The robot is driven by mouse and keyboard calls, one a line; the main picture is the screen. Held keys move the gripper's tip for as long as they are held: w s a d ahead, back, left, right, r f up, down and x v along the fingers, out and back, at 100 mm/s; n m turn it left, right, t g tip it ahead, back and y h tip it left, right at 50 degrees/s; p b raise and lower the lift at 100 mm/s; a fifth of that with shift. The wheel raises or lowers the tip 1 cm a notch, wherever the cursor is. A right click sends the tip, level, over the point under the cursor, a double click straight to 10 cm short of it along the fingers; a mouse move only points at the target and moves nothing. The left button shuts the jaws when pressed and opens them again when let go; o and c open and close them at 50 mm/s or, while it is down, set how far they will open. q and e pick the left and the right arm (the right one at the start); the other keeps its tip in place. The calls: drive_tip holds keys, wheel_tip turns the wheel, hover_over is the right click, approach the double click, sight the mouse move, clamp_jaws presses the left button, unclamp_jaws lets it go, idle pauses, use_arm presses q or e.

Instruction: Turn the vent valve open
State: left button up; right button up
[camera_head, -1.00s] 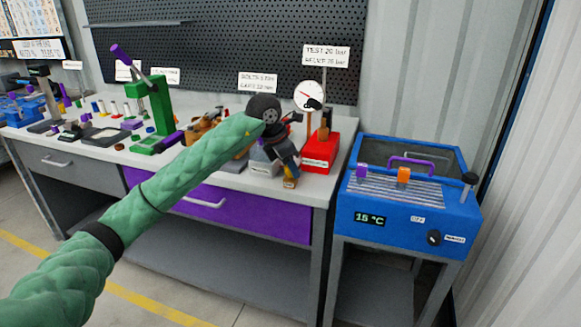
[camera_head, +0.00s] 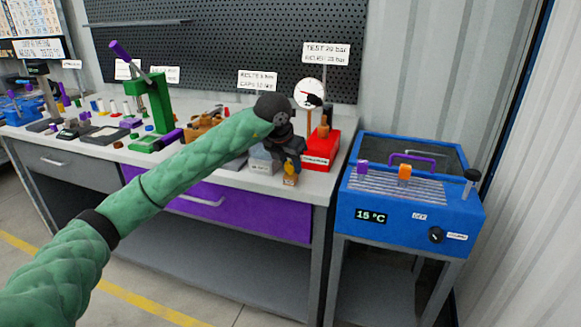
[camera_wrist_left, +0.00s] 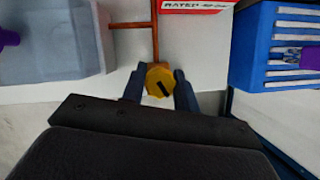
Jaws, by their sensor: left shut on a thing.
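The vent valve shows as a yellow knob with a black mark (camera_wrist_left: 158,80) in the left wrist view, at the end of a thin copper pipe (camera_wrist_left: 154,35). My left gripper (camera_wrist_left: 160,90) is shut on the knob, with one dark finger on each side. In the head view my left gripper (camera_head: 290,160) is at the bench's front right edge, in front of the red test unit, and the yellow-brown valve (camera_head: 290,180) shows just below it. Much of the valve is hidden by the gripper. My right gripper is not in view.
The red test unit (camera_head: 322,150) and a round gauge (camera_head: 309,93) stand just behind the gripper. A grey block (camera_head: 262,164) is to its left. The blue heater bath (camera_head: 405,205), showing 15 °C, stands to the right of the bench (camera_head: 325,185).

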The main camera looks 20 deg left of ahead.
use_arm(q)
drive_tip(key=n+y, duration=0.1)
drive_tip(key=n, duration=0.2)
drive_tip(key=n+y+b, duration=0.1)
drive_tip(key=n, duration=0.1)
drive_tip(key=shift+n, duration=0.4)
drive_tip(key=n+y, duration=0.1)
drive_tip(key=n, duration=0.1)
drive_tip(key=shift+r+n+b, duration=0.1)
drive_tip(key=shift+n+b, duration=0.2)
drive_tip(key=shift+r+n+y+p, duration=0.1)
drive_tip(key=shift+n+y+p, duration=0.35)
drive_tip(key=shift+n, duration=0.55)
drive_tip(key=shift+n+g+p, duration=0.4)
drive_tip(key=shift+n, duration=0.2)
drive_tip(key=shift+y, duration=0.25)
drive_tip(key=shift+n, duration=0.3)
drive_tip(key=o, duration=1)
drive_tip(key=shift+c, duration=0.2)
